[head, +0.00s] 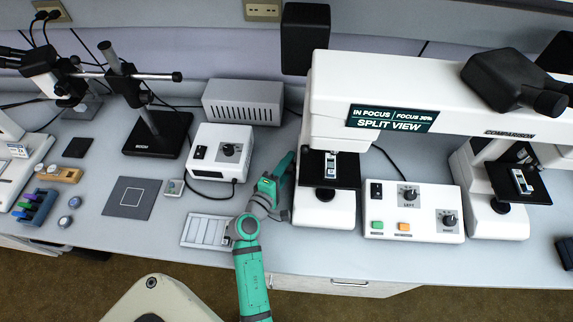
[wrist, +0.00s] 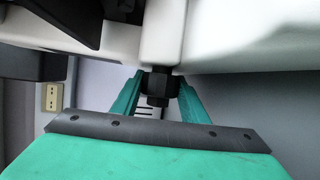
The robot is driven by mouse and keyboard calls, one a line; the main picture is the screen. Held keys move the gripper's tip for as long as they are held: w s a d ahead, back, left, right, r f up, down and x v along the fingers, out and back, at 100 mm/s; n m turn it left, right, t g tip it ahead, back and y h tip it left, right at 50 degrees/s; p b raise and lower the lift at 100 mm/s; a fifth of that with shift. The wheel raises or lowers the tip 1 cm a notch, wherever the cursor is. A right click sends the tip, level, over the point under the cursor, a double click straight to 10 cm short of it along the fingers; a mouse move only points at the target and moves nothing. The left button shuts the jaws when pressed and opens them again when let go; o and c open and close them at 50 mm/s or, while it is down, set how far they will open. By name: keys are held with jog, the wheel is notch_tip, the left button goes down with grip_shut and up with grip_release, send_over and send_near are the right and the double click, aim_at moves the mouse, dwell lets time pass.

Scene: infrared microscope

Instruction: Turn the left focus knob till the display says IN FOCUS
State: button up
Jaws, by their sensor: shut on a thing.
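The white comparison microscope (head: 405,95) stands at the right. Its dark display (head: 392,118) reads IN FOCUS at upper left, with a small focus percentage beside it that I cannot read surely, and SPLIT VIEW below. My green gripper (head: 285,178) is at the left side of the left microscope stand (head: 325,208). In the wrist view my gripper (wrist: 158,84) has one finger on each side of the black left focus knob (wrist: 158,88) and is shut on it. The head view hides the knob behind my gripper and the stand.
A white control box (head: 412,228) with knobs and coloured buttons sits right of the left stand. A white power box (head: 220,152), a grey vented box (head: 243,102) and a slotted tray (head: 207,231) are left of my arm. The right stand (head: 495,218) is farther right.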

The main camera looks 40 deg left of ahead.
jog(key=shift+a, duration=0.15)
jog(key=o, duration=1.1)
jog(key=shift+c, duration=0.2)
jog(key=shift+s, duration=0.15)
jog(key=s, duration=0.3)
jog(key=s+d+r, duration=0.1)
jog(key=s, duration=0.3)
jog(key=s+d, duration=0.1)
jog(key=s, duration=0.2)
jog(key=shift+s+r, duration=0.15)
jog(key=shift+s, duration=0.15)
jog(key=shift+w, duration=0.1)
